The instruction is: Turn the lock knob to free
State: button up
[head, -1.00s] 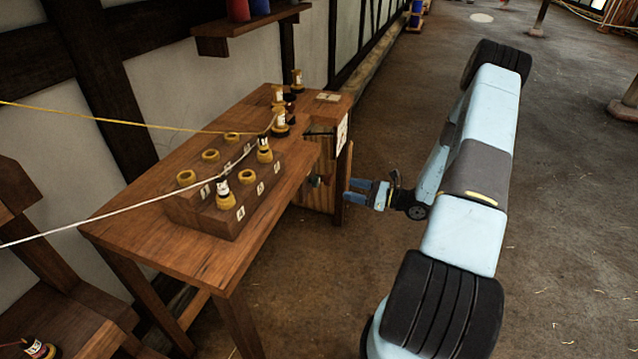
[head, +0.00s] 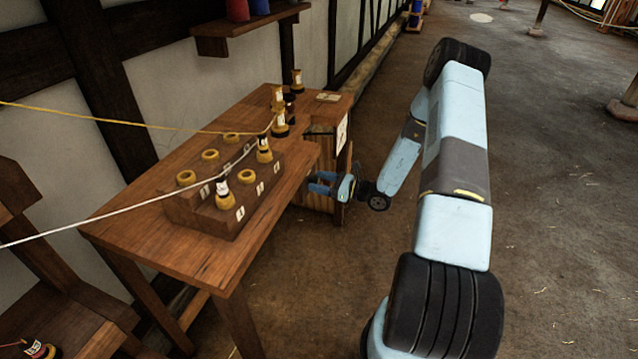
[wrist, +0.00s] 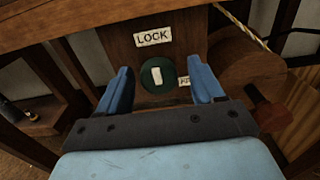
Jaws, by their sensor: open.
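The lock knob (wrist: 152,78) is a round dark green disc with a white bar, seen in the wrist view on a wooden panel (wrist: 125,45). Its bar stands near upright, tilted slightly, towards the "LOCK" label (wrist: 153,38) above. A second label (wrist: 185,81), partly hidden by my right finger, sits to the right of the knob. My gripper (wrist: 160,88) is open, with one blue finger on each side of the knob; I cannot tell any contact. In the head view my gripper (head: 322,183) is at the table's right side, and the knob is hidden there.
The wooden table (head: 135,225) carries a stepped block (head: 205,220) with yellow rings and bobbins. A white line (head: 95,225) and a yellow line (head: 120,120) run to the bobbins. A round wooden part (wrist: 245,72) and a red piece (wrist: 272,115) are right of my fingers.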

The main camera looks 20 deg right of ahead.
jog(key=shift+c, duration=0.2)
jog(key=c, duration=0.9)
jog(key=shift+a, duration=0.15)
jog(key=shift+c, duration=0.3)
